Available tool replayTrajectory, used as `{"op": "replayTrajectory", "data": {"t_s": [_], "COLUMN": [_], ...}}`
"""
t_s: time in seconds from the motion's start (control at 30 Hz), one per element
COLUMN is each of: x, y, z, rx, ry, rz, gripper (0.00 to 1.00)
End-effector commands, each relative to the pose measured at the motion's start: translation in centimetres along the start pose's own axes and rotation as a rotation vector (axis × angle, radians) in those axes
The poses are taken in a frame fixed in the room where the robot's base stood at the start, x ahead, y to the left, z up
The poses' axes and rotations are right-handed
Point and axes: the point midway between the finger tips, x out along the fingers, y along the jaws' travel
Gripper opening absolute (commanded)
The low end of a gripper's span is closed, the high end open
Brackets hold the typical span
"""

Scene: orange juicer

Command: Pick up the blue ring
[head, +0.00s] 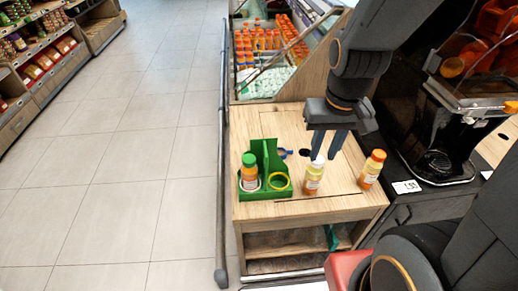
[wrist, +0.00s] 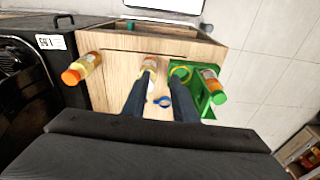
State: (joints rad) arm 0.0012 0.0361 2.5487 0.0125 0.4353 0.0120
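The blue ring (head: 283,153) lies on the wooden counter just right of the green holder (head: 270,157) in the head view. In the wrist view the blue ring (wrist: 162,102) shows between my two fingers, apart from both. My gripper (head: 326,157) points down above the counter, right of the ring in the head view. It is open and empty, and its fingers also show in the wrist view (wrist: 163,82). A white-capped bottle (head: 313,181) stands by the fingertips; I cannot tell whether they touch.
The green holder carries a green-capped bottle (head: 250,170) and a yellow ring (head: 288,181). An orange-capped bottle (head: 370,170) stands at the right. The juicer (head: 440,150) stands further right. A bin of bottles (head: 265,45) is behind.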

Motion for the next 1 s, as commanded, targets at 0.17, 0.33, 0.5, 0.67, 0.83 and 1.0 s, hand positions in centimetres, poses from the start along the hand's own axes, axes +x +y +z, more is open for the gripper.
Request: {"op": "replayTrajectory", "data": {"t_s": [0.17, 0.33, 0.5, 0.67, 0.83, 1.0], "x": [1.6, 5.1, 9.7, 14.4, 18.2, 20.0], "y": [0.3, 0.7, 1.2, 2.1, 2.9, 3.3], "z": [-3.3, -8.8, -14.1, -18.2, -21.0, -22.2], "rx": [0.202, 0.546, 0.903, 1.215, 1.45, 1.557], "ry": [-0.041, -0.114, -0.199, -0.285, -0.356, -0.392], "rz": [-0.025, -0.07, -0.117, -0.158, -0.191, -0.206], "gripper": [0.26, 0.26, 0.26, 0.26, 0.26, 0.26]}}
